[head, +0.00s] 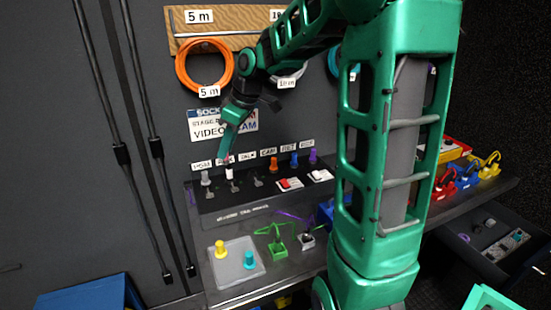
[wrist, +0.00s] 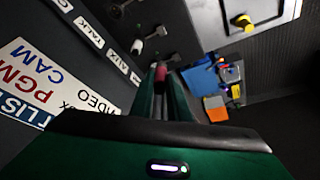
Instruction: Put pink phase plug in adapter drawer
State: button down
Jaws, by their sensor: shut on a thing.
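The pink phase plug (wrist: 160,74) is between my fingertips in the wrist view. In the head view my gripper (head: 228,158) points down over the left part of the black socket panel (head: 235,207), just above a white plug; the pink plug hardly shows there. My gripper (wrist: 161,84) is shut on the plug. Whether the plug touches the panel I cannot tell. An open drawer (head: 461,237), seemingly the adapter drawer, is at the lower right of the head view with several small items in it. My arm hides part of the counter before it.
A grey tray (head: 232,273) with a yellow plug (head: 220,250) and a teal plug (head: 249,260) lies on the counter. Green and purple cabled connectors are beside it. Red, blue and yellow connectors (head: 466,175) stand at the right. Coiled cables (head: 180,72) hang on the wall.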

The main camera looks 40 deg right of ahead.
aim_at(500, 250)
jog(key=z, duration=3)
jog(key=k, duration=0.3)
jog(key=u, duration=0.5)
jog(key=i, duration=0.5)
jog(key=u, duration=0.1)
